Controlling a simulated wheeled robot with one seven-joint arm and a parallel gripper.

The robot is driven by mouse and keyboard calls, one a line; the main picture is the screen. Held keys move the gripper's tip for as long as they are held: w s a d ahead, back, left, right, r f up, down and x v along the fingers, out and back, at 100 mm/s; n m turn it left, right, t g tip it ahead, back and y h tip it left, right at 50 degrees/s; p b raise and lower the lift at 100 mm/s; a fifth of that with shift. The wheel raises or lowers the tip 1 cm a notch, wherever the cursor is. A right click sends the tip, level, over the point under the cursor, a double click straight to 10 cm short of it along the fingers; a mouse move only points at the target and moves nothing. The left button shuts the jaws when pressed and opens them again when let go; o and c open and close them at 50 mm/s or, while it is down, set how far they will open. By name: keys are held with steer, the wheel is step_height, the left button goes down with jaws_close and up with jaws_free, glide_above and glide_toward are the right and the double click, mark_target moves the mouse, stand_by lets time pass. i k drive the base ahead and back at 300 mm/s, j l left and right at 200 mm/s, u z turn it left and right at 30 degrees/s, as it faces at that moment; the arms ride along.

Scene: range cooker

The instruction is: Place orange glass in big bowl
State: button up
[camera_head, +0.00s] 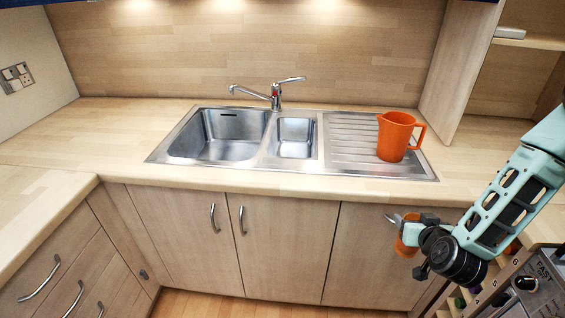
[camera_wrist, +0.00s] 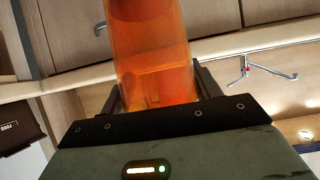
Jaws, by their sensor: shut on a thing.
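My gripper (camera_head: 413,228) is shut on the orange glass (camera_head: 406,243), in front of the cabinet doors at the right and below the worktop edge. In the wrist view the translucent orange glass (camera_wrist: 152,45) stands between the two dark fingers of my gripper (camera_wrist: 158,82). In the head view the gripper hides part of the glass. The big bowl (camera_head: 188,145) is the larger, left basin of the steel sink. It looks empty and lies well left of and above my gripper in the picture.
An orange jug (camera_head: 395,138) stands on the ribbed drainer (camera_head: 347,142) at the sink's right. A small basin (camera_head: 294,139) lies between drainer and big bowl. The tap (camera_head: 272,96) rises behind the basins. The worktop's front edge (camera_head: 240,184) lies between my gripper and the sink.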

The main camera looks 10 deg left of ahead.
mark_target(238, 157)
steer(key=j+z, duration=0.3)
steer(key=j, duration=1.9)
